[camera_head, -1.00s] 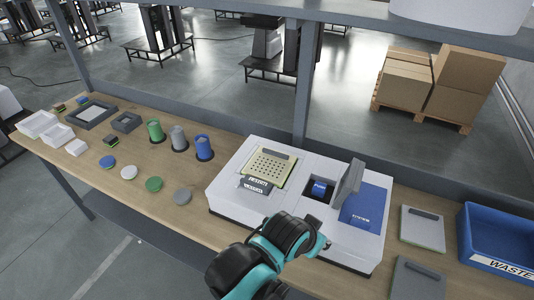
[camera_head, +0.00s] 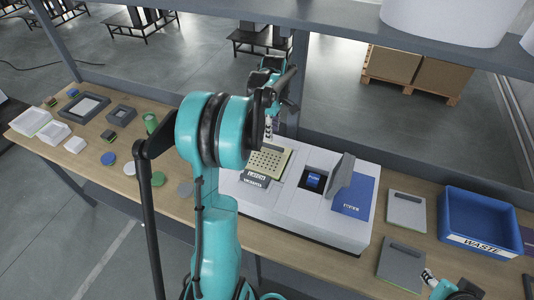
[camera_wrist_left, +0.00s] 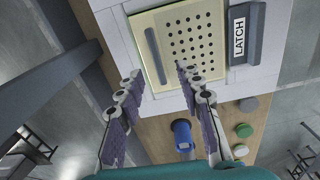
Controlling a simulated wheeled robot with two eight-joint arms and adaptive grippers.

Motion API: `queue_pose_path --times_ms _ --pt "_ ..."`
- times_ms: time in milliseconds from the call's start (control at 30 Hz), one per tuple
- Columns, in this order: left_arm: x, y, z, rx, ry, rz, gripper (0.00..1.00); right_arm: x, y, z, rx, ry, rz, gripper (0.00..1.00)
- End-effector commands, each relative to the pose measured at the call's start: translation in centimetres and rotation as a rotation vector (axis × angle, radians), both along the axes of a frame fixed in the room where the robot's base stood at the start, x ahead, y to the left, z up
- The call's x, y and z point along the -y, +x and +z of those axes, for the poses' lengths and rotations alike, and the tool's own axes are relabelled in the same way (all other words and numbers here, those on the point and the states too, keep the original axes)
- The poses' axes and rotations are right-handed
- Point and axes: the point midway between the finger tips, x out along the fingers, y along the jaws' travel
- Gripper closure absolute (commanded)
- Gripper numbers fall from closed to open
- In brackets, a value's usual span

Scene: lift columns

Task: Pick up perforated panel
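The perforated panel (camera_head: 268,161) is a cream plate with rows of dark holes and a grey bar handle along one side. It lies in the left part of the white machine (camera_head: 335,219). In the left wrist view, the panel (camera_wrist_left: 196,45) fills the upper middle, with its handle (camera_wrist_left: 156,56) ahead of the fingertips. My left gripper (camera_head: 268,132) is above the panel's far side, pointing down. In the wrist view, its two fingers (camera_wrist_left: 160,73) are apart with nothing between them. My right gripper (camera_head: 430,276) shows only partly at the lower right; its opening is unclear.
A latch block (camera_head: 255,178) sits at the panel's near edge. A raised grey lid (camera_head: 341,174) and blue button (camera_head: 313,180) are to the right. A blue waste bin (camera_head: 487,217) stands farther right. The shelf post rises behind the machine.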

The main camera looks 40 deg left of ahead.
Motion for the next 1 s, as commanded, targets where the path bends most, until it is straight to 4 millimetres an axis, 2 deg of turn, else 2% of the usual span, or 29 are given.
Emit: queue_pose_path --times_ms 100,433,667,900,933,1000 --pt "-0.8 0.2 -0.9 -0.012 -0.007 0.042 0.64 0.0 0.0 0.1 0.0 0.0 0.0 0.6" --pt "-0.8 0.4 -4.4 -0.012 -0.006 0.043 0.64 0.0 0.0 -0.6 0.0 0.0 0.0 0.6" --pt "-0.9 0.7 -7.8 -0.011 -0.006 0.042 0.64 0.0 0.0 -1.3 0.0 0.0 0.0 0.6" --pt "-0.9 0.7 -8.2 -0.011 -0.006 0.042 0.64 0.0 0.0 -1.3 0.0 0.0 0.0 0.6" --pt "-0.9 0.7 -8.2 -0.011 -0.006 0.042 0.66 0.0 0.0 -1.2 0.0 0.0 0.0 0.6" --pt "-0.9 0.7 -8.2 -0.011 -0.006 0.042 0.85 0.0 0.0 -1.2 0.0 0.0 0.0 0.6"
